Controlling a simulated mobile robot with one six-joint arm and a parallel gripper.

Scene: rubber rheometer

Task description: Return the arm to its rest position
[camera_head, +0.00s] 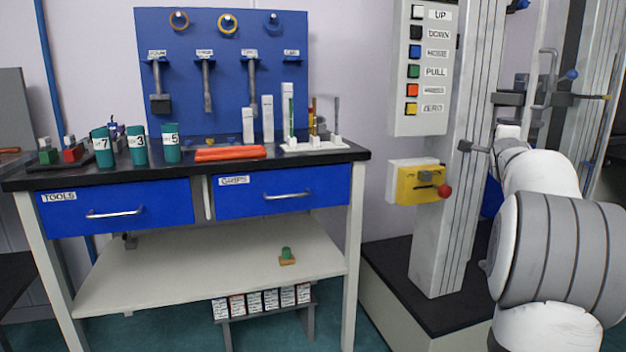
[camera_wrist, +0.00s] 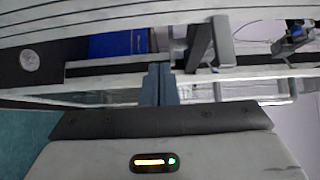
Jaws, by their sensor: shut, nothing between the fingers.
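My arm is at the right of the head view, raised in front of the testing machine. My gripper (camera_wrist: 157,72) shows in the wrist view as two blue-grey fingers close together, shut and empty. The wrist picture is turned sideways: the machine's pale grooved column runs across its top, beyond the fingers. I cannot tell whether the fingers touch anything. In the head view the fingers cannot be made out clearly. The machine's column (camera_head: 455,170) stands upright just left of my arm.
A button panel (camera_head: 425,122) and a yellow switch box (camera_head: 415,185) with a red knob are left of the column. The workbench (camera_head: 345,154) at left bears green cups, orange bars and white blocks. Its lower shelf (camera_head: 200,275) is mostly clear.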

